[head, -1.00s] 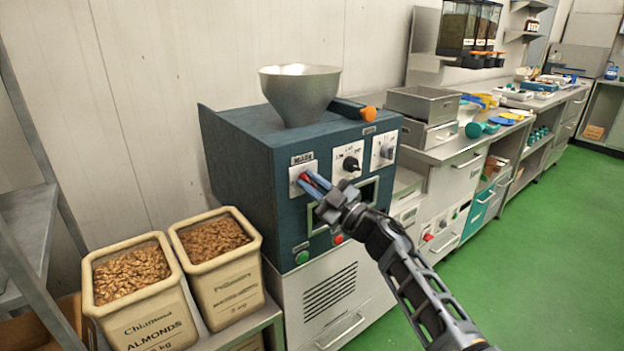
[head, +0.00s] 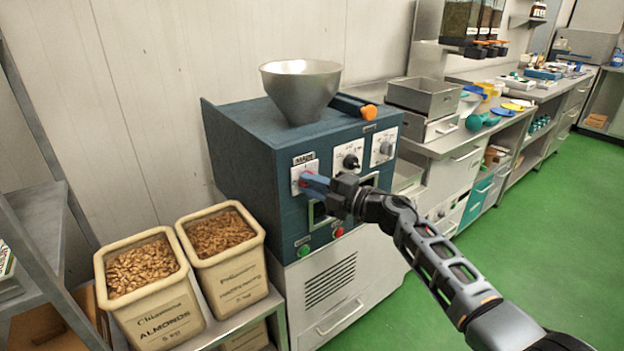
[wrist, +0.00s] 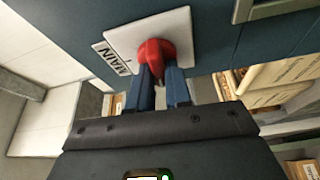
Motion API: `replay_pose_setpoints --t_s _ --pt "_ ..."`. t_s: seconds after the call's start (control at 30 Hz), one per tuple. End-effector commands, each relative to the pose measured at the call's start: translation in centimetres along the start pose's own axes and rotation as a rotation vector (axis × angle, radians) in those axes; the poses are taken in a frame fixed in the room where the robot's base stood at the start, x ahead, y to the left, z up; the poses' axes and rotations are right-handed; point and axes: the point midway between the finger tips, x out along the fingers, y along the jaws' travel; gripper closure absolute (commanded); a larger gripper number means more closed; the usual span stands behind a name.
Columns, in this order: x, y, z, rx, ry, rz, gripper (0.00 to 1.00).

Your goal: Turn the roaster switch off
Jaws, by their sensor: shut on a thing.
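The blue roaster (head: 238,160) stands against the wall with a metal hopper on top. Its red main switch knob (wrist: 155,50) sits on a white plate (wrist: 118,42) marked MAIN, at the upper left of the front panel. My gripper (wrist: 160,76) is shut on the red knob, with one blue finger on each side of it. In the head view my gripper (head: 312,183) reaches the plate from the right and hides most of the knob. The knob's exact setting cannot be told.
Two black dials (head: 350,161) (head: 386,148) sit right of the main switch. A green button (head: 304,250) and a red button (head: 338,232) are lower on the front. Nut bins (head: 160,312) stand at left. The green floor at right is clear.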

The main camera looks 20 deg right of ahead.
Motion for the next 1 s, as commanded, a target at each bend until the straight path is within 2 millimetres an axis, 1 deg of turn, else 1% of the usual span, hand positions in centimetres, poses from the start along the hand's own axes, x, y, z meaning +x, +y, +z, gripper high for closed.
replay_pose_setpoints --t_s 0.3,0.8,0.83,1.0 --pt "-0.02 -0.15 -0.05 -0.093 0.001 -0.041 1.0" --pt "0.01 -0.28 -0.08 -0.108 0.001 -0.048 1.0" --pt "0.01 -0.28 -0.08 -0.108 0.001 -0.048 0.8" --pt "0.01 -0.22 -0.06 -0.108 0.001 -0.047 0.63"
